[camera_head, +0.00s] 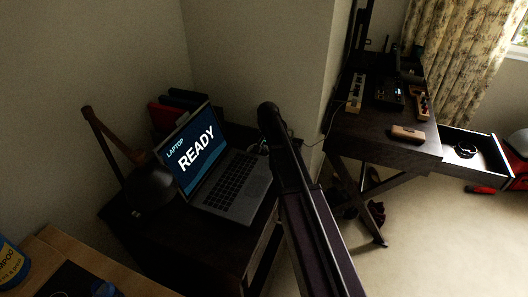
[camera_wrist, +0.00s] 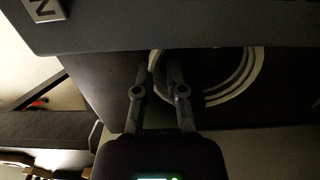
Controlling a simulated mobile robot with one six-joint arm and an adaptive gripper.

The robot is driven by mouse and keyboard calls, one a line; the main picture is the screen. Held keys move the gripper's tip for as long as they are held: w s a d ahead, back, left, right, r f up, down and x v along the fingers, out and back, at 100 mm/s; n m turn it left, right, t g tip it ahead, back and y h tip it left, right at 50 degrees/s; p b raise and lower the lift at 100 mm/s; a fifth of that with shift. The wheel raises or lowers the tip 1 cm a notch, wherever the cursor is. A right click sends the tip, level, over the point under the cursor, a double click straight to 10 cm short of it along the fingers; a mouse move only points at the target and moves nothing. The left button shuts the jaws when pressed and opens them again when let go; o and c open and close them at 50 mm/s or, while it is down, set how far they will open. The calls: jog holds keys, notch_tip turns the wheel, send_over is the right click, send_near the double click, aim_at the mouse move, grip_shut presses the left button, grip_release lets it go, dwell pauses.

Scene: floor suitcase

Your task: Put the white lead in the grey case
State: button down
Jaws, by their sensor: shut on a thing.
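The white lead (camera_wrist: 252,82) lies as a loose coil of several loops in the wrist view, over a dark surface. My gripper (camera_wrist: 165,62) is at the left part of the coil, its two fingers close together and shut on the lead. The exact contact is dark and hard to make out. In the head view my arm reaches up beside the laptop, and the gripper itself is hidden there. I cannot make out a grey case for certain in either view.
An open laptop (camera_head: 232,188) stands on a dark desk (camera_head: 185,238). A lamp (camera_head: 150,187) is at its left. A second dark table (camera_head: 385,145) holds several small items, with an open drawer (camera_head: 488,165). A red thing (camera_head: 518,165) lies on the floor at right. Pale floor (camera_head: 430,240) is clear.

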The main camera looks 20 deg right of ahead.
jog(key=shift+w+a, duration=0.25)
jog(key=shift+f+b, duration=0.25)
jog(key=shift+b, duration=0.05)
jog(key=c, duration=0.7)
grip_release()
jog(key=shift+r, duration=0.15)
notch_tip(320, 180, up, 12)
jog(key=p, duration=1.2)
